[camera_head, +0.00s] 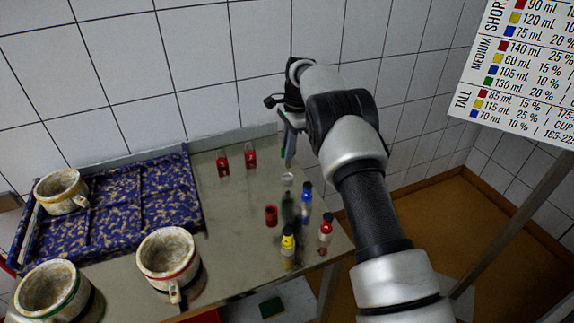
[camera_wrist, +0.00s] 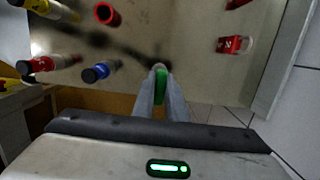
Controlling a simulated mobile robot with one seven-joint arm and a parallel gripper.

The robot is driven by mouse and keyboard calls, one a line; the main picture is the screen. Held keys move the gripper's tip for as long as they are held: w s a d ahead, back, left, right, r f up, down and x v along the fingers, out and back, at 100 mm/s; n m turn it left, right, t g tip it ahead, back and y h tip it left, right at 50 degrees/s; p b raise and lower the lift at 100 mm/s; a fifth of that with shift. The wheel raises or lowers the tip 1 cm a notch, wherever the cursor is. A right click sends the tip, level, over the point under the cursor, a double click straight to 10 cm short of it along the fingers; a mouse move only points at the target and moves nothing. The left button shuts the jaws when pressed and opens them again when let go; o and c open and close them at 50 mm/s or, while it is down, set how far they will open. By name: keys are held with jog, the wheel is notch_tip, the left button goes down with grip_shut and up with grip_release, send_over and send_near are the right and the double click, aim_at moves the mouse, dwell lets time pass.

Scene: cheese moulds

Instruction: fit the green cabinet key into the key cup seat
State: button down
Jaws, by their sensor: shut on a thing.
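My gripper (camera_head: 288,158) points down above the far part of the grey table, with its fingers shut. In the wrist view my gripper (camera_wrist: 160,80) has the green key (camera_wrist: 161,87) between its fingertips; only a green strip of it shows. In the head view a small bit of the green key (camera_head: 284,153) shows beside the fingers. A red cup (camera_head: 271,215) with a dark opening stands on the table, apart from the gripper; it also shows in the wrist view (camera_wrist: 107,13). I cannot tell whether it is the key cup seat. A small pale round thing (camera_head: 287,179) lies just below the fingertips.
Blue-capped (camera_head: 305,201), red-capped (camera_head: 325,229) and yellow (camera_head: 288,242) bottles stand near the table's right edge. Two red pieces (camera_head: 222,163) (camera_head: 250,156) stand at the back. A blue patterned tray (camera_head: 130,212) and several pale mugs (camera_head: 168,255) fill the left.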

aim_at(287, 164)
jog(key=shift+f, duration=2.7)
jog(key=shift+f, duration=0.2)
jog(key=c, duration=1.8)
grip_release()
jog(key=shift+r, duration=0.1)
jog(key=shift+o, duration=0.2)
